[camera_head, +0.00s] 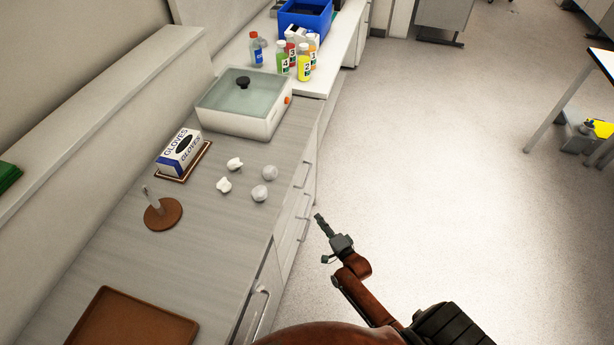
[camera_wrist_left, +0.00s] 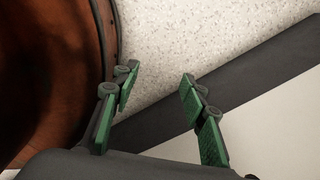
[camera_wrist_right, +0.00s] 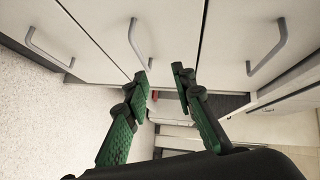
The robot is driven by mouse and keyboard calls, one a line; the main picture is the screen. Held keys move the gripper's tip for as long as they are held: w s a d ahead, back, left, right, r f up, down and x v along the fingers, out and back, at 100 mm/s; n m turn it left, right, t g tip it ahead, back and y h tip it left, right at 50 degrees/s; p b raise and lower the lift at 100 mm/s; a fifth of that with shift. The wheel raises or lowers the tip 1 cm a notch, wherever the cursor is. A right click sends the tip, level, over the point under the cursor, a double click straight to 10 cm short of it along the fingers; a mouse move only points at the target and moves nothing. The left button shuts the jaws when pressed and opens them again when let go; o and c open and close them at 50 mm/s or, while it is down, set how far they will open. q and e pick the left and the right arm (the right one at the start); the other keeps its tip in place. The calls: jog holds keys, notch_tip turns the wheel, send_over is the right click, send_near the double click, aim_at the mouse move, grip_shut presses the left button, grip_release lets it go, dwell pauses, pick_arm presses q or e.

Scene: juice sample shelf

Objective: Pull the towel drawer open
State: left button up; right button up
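White drawer fronts (camera_head: 291,229) with metal bar handles (camera_head: 304,205) line the side of the bench. Which one is the towel drawer, I cannot tell; no towel shows. My right gripper (camera_head: 319,217) is in front of these drawers, over the floor to their right. In the right wrist view my right gripper (camera_wrist_right: 164,72) is open and empty. A bar handle (camera_wrist_right: 134,45) lies just past its fingertips, not between them, with other handles to the left (camera_wrist_right: 38,46) and right (camera_wrist_right: 272,48). My left gripper (camera_wrist_left: 160,72) is open and empty in the left wrist view, outside the head view.
The bench top (camera_head: 120,258) holds a brown tray (camera_head: 130,322), a glove box (camera_head: 179,151), crumpled pieces (camera_head: 224,185) and a lidded basin (camera_head: 236,113). Bottles (camera_head: 304,66) and a blue bin (camera_head: 302,18) stand at the back. The floor (camera_head: 430,165) to the right is clear.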

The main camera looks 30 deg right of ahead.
aim_at(308, 174)
jog(key=w+d+r+m+t, duration=0.1)
jog(key=w+r+m+t, duration=0.15)
jog(key=r, duration=0.55)
jog(key=w+r+m+t, duration=0.1)
jog(key=w+r+m, duration=0.15)
jog(key=r, duration=0.45)
jog(key=shift+n+h, duration=0.3)
jog(key=shift+w+d+r+b, duration=0.2)
jog(key=shift+w+b, duration=0.15)
jog(key=shift+w, duration=0.95)
jog(key=shift+w+d+r+b, duration=0.15)
jog(key=shift+w+b, duration=0.2)
jog(key=shift+w, duration=1)
jog(key=shift+w+d+r+b, duration=0.2)
jog(key=shift+w+b, duration=0.15)
jog(key=shift+w, duration=0.95)
jog(key=shift+c, duration=0.3)
grip_shut()
